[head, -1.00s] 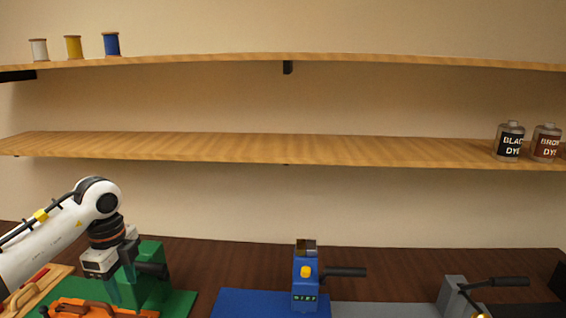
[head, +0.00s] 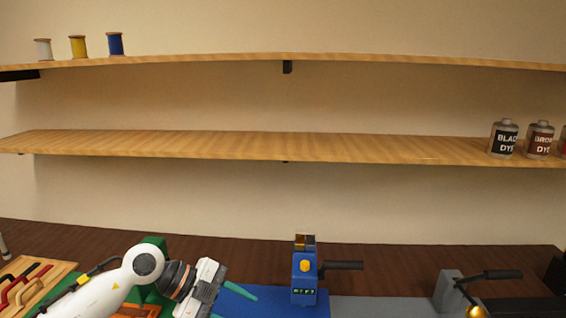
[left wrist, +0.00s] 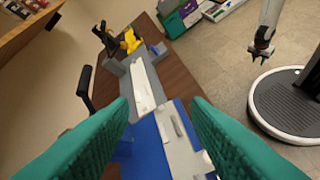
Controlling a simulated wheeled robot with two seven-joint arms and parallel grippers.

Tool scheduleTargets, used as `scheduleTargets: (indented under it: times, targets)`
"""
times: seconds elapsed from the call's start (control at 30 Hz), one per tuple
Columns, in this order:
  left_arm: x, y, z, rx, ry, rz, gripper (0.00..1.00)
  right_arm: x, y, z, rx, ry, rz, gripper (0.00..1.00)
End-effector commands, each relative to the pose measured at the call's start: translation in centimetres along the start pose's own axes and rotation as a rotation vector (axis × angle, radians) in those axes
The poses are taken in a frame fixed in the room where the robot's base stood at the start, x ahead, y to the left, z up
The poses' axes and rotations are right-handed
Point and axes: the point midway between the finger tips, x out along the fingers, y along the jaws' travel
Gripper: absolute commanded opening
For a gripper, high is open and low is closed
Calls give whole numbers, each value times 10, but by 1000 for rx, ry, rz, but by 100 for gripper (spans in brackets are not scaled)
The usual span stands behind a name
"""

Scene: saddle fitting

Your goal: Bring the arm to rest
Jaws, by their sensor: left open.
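My left arm comes in from the lower left in the head view. Its gripper (head: 234,302) points right over the left part of the blue base plate (head: 262,300), level with the lower edge of the picture. In the left wrist view the two teal fingers (left wrist: 160,112) are spread wide with nothing between them. Below them lie the blue plate and a grey strip (left wrist: 150,85). Another arm hangs at the upper right of the left wrist view, with a dark gripper (left wrist: 262,50), apparently my right one. It is too small to tell its jaw state.
A blue clamp post (head: 304,280) with a black handle stands right of my left gripper. A green fixture (head: 154,243) is partly hidden behind the arm. A rack of tools (head: 30,285) lies at left. A grey block (head: 448,290) stands at right. Shelves (head: 290,146) run above.

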Motion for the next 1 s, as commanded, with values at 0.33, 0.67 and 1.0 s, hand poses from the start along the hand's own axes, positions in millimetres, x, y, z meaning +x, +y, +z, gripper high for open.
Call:
scheduleTargets:
  times: [0.33, 0.67, 1.0]
  targets:
    - [-1, 52, 96, -92, -475, 879, 44, 0, 0, -1, 0, 2, 0, 36]
    - [-51, -7, -9, -748, -95, 1464, 44, 0, 0, -1, 0, 2, 0, 36]
    - [-17, -211, -71, -1449, 593, 1173, 44, 0, 0, 0, 0, 1, 0, 36]
